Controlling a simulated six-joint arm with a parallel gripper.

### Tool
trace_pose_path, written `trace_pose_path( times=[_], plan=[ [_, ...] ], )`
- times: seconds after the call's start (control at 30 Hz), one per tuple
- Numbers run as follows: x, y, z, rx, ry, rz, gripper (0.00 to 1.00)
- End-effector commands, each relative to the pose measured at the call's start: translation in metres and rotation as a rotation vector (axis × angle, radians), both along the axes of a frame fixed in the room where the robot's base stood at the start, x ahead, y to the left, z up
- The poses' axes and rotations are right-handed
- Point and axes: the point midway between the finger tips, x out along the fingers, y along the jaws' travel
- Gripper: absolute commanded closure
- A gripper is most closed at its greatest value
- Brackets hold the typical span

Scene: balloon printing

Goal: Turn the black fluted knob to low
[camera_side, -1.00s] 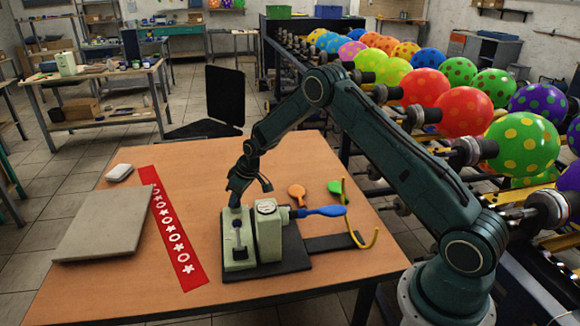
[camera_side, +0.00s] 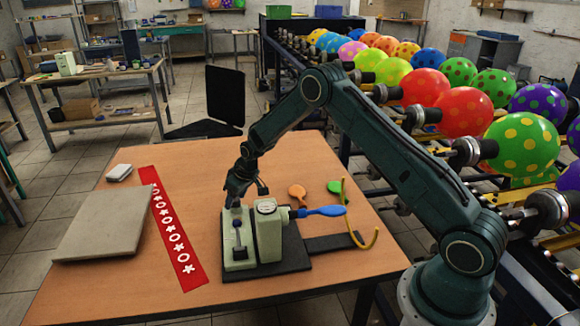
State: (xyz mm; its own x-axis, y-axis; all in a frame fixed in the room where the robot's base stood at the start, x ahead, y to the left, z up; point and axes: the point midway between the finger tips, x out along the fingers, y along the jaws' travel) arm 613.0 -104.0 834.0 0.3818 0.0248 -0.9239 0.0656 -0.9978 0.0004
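A pale green machine (camera_side: 268,238) stands on a dark base plate (camera_side: 295,248) on the table. The block's top is partly hidden by the gripper, and contact is too small to tell.
A red patterned strip (camera_side: 175,235), grey slab (camera_side: 105,222) and small white block (camera_side: 119,172) lie left. A balloon rack (camera_side: 400,110) stands behind right.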

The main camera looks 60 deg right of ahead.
Motion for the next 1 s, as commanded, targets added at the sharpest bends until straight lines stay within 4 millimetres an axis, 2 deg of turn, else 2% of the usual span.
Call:
trace_pose_path(
  times=[0.27, 0.47, 0.67, 1.0],
  plan=[
    [-0.001, 0.000, 0.001, 0.000, 0.000, 0.000, 0.48],
    [-0.004, 0.000, 0.011, 0.000, -0.001, 0.000, 0.48],
    [-0.012, -0.001, 0.031, 0.000, -0.002, 0.000, 0.48],
    [-0.031, -0.002, 0.076, 0.000, -0.002, 0.000, 0.48]
  ],
)
